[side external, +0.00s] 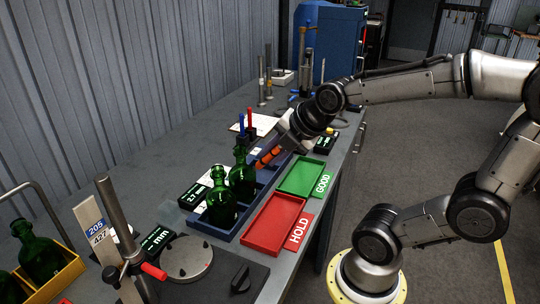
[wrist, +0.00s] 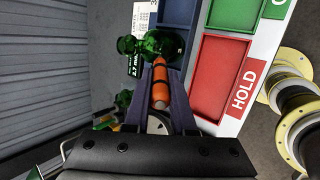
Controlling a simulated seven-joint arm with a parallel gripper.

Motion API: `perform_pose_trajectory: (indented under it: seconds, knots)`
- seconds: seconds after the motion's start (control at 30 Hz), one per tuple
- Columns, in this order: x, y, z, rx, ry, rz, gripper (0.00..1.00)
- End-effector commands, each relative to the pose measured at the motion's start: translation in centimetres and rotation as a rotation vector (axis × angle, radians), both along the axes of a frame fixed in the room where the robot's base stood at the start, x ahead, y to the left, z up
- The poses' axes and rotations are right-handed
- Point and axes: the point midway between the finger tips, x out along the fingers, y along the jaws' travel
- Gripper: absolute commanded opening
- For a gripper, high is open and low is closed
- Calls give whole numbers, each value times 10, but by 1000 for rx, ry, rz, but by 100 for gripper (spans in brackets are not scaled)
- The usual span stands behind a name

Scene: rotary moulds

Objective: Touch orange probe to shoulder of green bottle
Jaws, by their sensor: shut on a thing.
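The orange probe (side external: 268,157) with dark bands is held in my gripper (side external: 280,147) above the blue tray, to the right of the green bottles. In the wrist view the probe (wrist: 160,84) lies between the two fingers (wrist: 161,101), and its far end is close to a green bottle (wrist: 165,47). I cannot tell whether they touch. In the side view two green bottles stand upright in the blue tray (side external: 226,232): a nearer one (side external: 221,205) and a farther one (side external: 242,180). The probe is nearer the farther one.
A red HOLD tray (side external: 273,224) and a green GOOD tray (side external: 302,176) lie right of the blue tray. A gauge stand (side external: 115,235) and a round plate (side external: 187,258) stand in front. More green bottles (side external: 40,250) are in a yellow crate at the left. Red and blue upright tools (side external: 248,122) stand behind.

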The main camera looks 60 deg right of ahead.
Motion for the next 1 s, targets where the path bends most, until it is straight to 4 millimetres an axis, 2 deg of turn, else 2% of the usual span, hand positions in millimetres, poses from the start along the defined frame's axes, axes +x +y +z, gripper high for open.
perform_pose_trajectory:
  seconds: [0.47,1.0]
  knots:
    - [-5,1,12,-1,-3,0,0]
    - [-5,1,50,-1,-3,0,0]
